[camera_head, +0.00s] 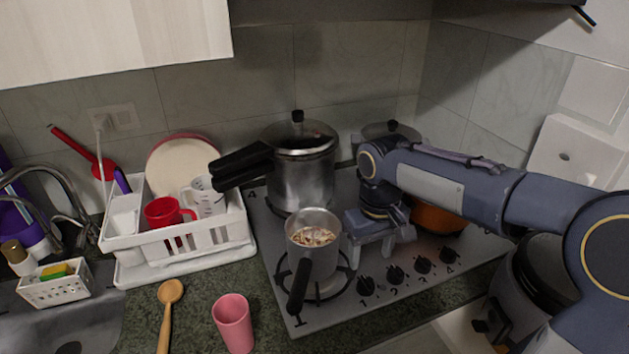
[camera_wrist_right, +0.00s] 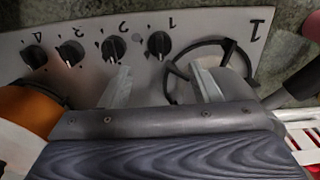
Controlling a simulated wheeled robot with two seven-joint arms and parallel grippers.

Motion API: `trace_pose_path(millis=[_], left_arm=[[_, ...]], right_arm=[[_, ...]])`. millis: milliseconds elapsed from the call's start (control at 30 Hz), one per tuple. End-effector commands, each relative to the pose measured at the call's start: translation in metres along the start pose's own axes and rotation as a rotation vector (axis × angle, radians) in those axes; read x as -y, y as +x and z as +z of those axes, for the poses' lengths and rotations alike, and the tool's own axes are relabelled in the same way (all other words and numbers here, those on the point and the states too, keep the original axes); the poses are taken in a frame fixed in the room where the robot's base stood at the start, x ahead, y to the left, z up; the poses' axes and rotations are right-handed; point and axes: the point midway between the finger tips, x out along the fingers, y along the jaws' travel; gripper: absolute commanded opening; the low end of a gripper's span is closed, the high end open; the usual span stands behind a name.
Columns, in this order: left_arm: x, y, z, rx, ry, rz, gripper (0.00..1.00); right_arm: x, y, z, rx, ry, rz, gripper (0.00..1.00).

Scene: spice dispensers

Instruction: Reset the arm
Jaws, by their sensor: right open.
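My right gripper (camera_head: 370,248) comes in from the right over the stove and points down at its front part, just right of a small metal pot (camera_head: 314,245) with food in it. In the right wrist view the two fingers of my right gripper (camera_wrist_right: 162,86) are spread apart with nothing between them. The knobs (camera_wrist_right: 115,48) and a burner grate (camera_wrist_right: 215,65) show beyond them. The right finger overlaps the grate in that view; I cannot tell whether it touches. My left gripper is not in view.
The stove (camera_head: 290,300) also holds a pressure cooker (camera_head: 303,170) and an orange pan (camera_head: 438,218) partly behind my arm. A white dish rack (camera_head: 185,255), pink cup (camera_head: 233,322) and wooden spoon (camera_head: 168,310) are at the left. A wall bounds the right side.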

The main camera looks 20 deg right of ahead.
Motion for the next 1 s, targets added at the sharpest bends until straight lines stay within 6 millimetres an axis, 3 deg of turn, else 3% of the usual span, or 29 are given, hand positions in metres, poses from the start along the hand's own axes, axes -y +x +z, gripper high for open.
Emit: trace_pose_path(millis=[167,367,500,600,800,1000], left_arm=[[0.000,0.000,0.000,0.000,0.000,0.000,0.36],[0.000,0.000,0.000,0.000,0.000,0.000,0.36],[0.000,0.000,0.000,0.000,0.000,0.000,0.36],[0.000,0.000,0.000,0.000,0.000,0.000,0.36],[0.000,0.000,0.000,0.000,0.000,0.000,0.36],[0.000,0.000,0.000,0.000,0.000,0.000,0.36]], right_arm=[[0.000,-0.004,0.014,-0.028,0.013,-0.024,0.57],[0.010,-0.010,0.078,-0.176,0.078,-0.145,0.57],[0.027,-0.002,0.124,-0.306,0.139,-0.236,0.57],[0.039,0.007,0.148,-0.386,0.180,-0.286,0.57],[0.056,0.022,0.170,-0.478,0.229,-0.339,0.57],[0.058,0.024,0.173,-0.491,0.237,-0.347,0.57]])
